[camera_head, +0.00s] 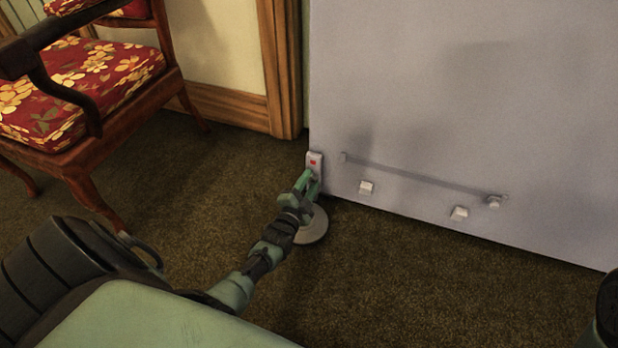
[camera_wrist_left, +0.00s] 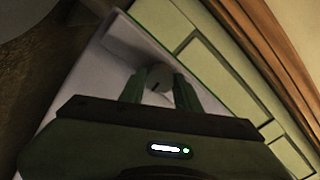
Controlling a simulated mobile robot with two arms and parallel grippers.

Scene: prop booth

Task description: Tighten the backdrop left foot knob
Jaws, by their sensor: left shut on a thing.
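The backdrop (camera_head: 470,90) is a large pale grey-lilac panel standing upright on the carpet. At its lower left edge is a small light bracket with a red mark (camera_head: 314,163), above a round grey foot disc (camera_head: 313,228) on the floor. My left gripper (camera_head: 314,181) is at this bracket and partly hides it. In the left wrist view a round pale knob (camera_wrist_left: 159,77) with a dark mark sits between the two green fingers, and the left gripper (camera_wrist_left: 159,88) is shut on it. My right gripper is not in view.
A wooden chair (camera_head: 85,85) with a red floral seat stands at the left. A thin bar (camera_head: 420,177) and several small white blocks (camera_head: 459,213) are on the panel's lower face. A wooden door frame (camera_head: 280,70) is behind. The brown carpet (camera_head: 400,270) in front is clear.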

